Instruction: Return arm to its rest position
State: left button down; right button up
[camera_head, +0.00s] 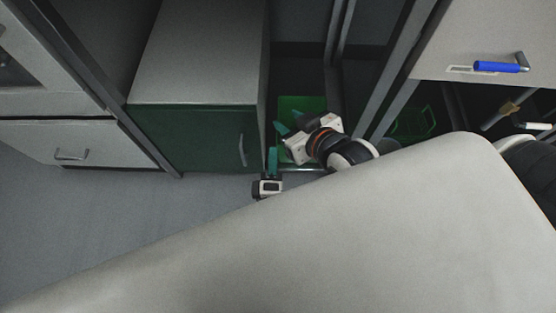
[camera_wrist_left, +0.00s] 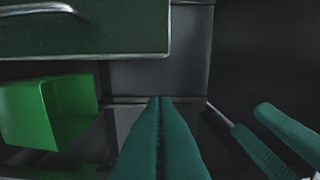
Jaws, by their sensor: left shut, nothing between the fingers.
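My left gripper (camera_head: 272,150) is the lower one in the head view. Its teal fingers point up the picture beside the green-fronted cabinet, and its arm is mostly hidden behind a large pale surface. In the left wrist view its fingers (camera_wrist_left: 160,98) lie flat together, shut and empty. My right gripper (camera_head: 287,121) is just above and to the right, white with an orange ring at the wrist. Its two teal fingers are apart, also at the right edge of the left wrist view (camera_wrist_left: 250,118). The two grippers are close but appear apart.
A green-fronted cabinet (camera_head: 190,138) stands just left of the grippers. A bright green bin (camera_wrist_left: 48,112) sits left of my left fingers. A green basket (camera_head: 413,122) is on the right, below a pale drawer with a blue handle (camera_head: 497,67). Grey floor (camera_head: 60,220) is open at left.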

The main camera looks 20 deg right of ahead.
pick_arm(q)
jog(key=shift+s+d, duration=0.35)
jog(key=shift+s, duration=0.5)
pick_arm(e)
jog(key=shift+s+d+f+g, duration=0.15)
jog(key=shift+s+f+g, duration=0.1)
jog(key=shift+f+g, duration=0.1)
